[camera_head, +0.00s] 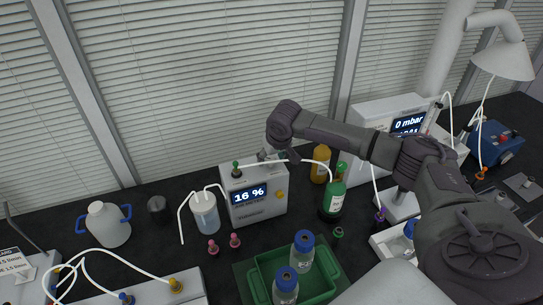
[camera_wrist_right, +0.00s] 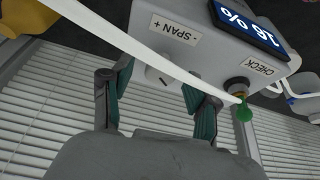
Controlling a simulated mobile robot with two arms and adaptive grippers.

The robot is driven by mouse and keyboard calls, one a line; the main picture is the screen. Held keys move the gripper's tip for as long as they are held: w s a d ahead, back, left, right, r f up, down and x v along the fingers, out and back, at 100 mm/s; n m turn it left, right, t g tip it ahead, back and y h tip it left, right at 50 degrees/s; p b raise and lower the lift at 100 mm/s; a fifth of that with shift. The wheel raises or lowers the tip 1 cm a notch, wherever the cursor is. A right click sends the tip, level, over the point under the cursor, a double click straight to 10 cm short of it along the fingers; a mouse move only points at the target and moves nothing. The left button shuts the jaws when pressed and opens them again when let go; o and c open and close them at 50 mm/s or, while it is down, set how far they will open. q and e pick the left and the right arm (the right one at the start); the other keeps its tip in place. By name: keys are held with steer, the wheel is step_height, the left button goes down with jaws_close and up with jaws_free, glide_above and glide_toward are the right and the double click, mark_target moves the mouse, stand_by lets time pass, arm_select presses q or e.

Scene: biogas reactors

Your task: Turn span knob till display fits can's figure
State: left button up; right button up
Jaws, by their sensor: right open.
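The meter box (camera_head: 254,195) stands on the dark bench in the head view, its lit display (camera_head: 248,195) reading 16 %. In the wrist view the display (camera_wrist_right: 247,22) also reads 16 %. A pale grey span knob (camera_wrist_right: 158,76) sits beside the "- SPAN +" label (camera_wrist_right: 174,29). My right gripper (camera_wrist_right: 156,82) is open, with one finger on each side of the knob; contact is unclear. In the head view my right gripper (camera_head: 275,154) is at the box's top. A green can (camera_head: 333,198) stands right of the box; its label is unreadable. My left gripper is out of view.
A white tube (camera_wrist_right: 130,37) crosses in front of the knob. A green fitting (camera_wrist_right: 243,110) is beside the "CHECK" label. A green tray (camera_head: 258,287) with blue-capped bottles is in front.

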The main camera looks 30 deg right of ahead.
steer(key=shift+c, duration=0.7)
jaws_close()
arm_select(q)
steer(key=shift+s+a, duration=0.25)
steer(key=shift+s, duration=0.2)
